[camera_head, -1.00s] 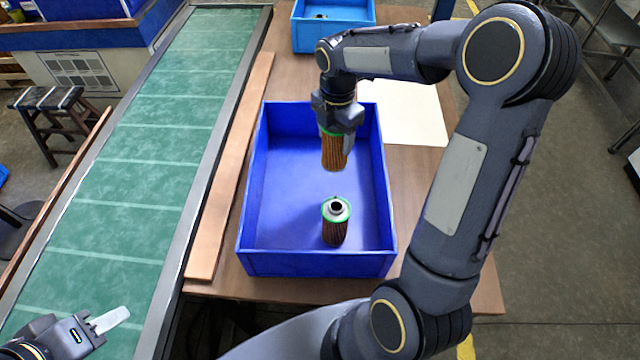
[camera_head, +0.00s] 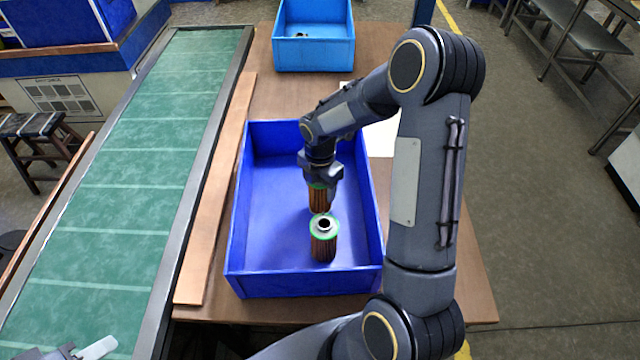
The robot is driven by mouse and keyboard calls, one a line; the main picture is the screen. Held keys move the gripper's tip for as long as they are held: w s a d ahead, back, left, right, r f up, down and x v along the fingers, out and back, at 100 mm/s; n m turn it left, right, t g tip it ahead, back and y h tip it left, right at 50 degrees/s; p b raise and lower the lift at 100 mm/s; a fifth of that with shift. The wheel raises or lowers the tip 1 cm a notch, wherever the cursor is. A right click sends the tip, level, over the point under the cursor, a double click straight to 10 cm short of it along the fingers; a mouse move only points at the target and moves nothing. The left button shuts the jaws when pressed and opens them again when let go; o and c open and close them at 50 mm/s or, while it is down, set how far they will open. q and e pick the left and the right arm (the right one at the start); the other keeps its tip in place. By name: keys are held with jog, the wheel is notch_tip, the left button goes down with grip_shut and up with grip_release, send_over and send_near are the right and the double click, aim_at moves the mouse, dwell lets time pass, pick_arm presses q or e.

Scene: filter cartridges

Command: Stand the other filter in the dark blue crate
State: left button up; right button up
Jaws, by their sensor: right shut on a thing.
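The dark blue crate (camera_head: 305,283) stands on the wooden table. One filter (camera_head: 324,240), brown and pleated with a green and silver top, stands upright inside it toward the near side. My right gripper (camera_head: 321,186) is shut on the other filter (camera_head: 320,201), also brown with a green rim.
A green conveyor (camera_head: 140,160) runs along the left, with a wooden strip (camera_head: 215,200) between it and the crate. A light blue crate (camera_head: 313,54) is at the back. A pale sheet (camera_head: 382,138) lies behind my right arm. The crate floor's left part is free.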

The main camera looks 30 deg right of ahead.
jog(key=shift+f, duration=0.1)
jog(key=o, duration=0.6)
jog(key=shift+f, duration=0.1)
jog(key=o, duration=0.4)
